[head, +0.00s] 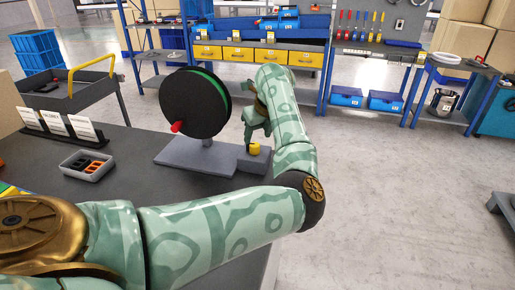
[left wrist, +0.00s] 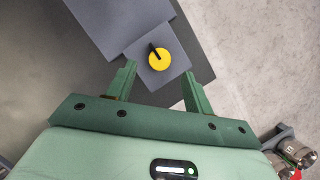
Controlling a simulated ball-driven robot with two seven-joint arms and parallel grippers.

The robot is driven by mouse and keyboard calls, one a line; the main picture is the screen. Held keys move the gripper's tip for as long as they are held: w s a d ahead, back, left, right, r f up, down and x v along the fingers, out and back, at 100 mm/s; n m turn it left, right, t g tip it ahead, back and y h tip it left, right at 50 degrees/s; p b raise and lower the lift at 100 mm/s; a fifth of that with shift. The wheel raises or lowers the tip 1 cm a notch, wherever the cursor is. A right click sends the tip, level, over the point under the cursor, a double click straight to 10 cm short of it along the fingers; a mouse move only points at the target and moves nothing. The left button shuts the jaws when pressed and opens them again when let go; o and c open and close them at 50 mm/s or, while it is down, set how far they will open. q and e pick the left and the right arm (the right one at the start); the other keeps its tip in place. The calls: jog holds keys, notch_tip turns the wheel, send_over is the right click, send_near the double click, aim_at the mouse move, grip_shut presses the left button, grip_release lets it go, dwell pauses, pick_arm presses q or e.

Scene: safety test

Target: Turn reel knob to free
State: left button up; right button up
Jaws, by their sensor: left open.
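The reel (head: 196,102) is a black disc with a green rim and a red handle, upright on a grey base (head: 195,158) on the dark table. The yellow reel knob (head: 254,149) sits on a grey block at the base's right end. In the left wrist view the round knob (left wrist: 160,61) has a black pointer aimed to the upper left. My left gripper (head: 256,122) is above the knob, pointing down. In the left wrist view its open fingers (left wrist: 159,72) lie on either side of the knob, with gaps on both sides. My right gripper is not in view.
A grey tray with orange and black pieces (head: 87,165) and a rack of white cards (head: 59,128) stand left on the table (head: 130,145). A black cart with a yellow handle (head: 75,95) is behind.

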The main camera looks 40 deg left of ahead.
aim_at(255, 144)
pick_arm(q)
jog(key=b+x, duration=0.1)
jog(key=x, duration=0.3)
jog(key=shift+f, duration=0.25)
jog(key=shift+a+f, duration=0.15)
jog(key=c, duration=1)
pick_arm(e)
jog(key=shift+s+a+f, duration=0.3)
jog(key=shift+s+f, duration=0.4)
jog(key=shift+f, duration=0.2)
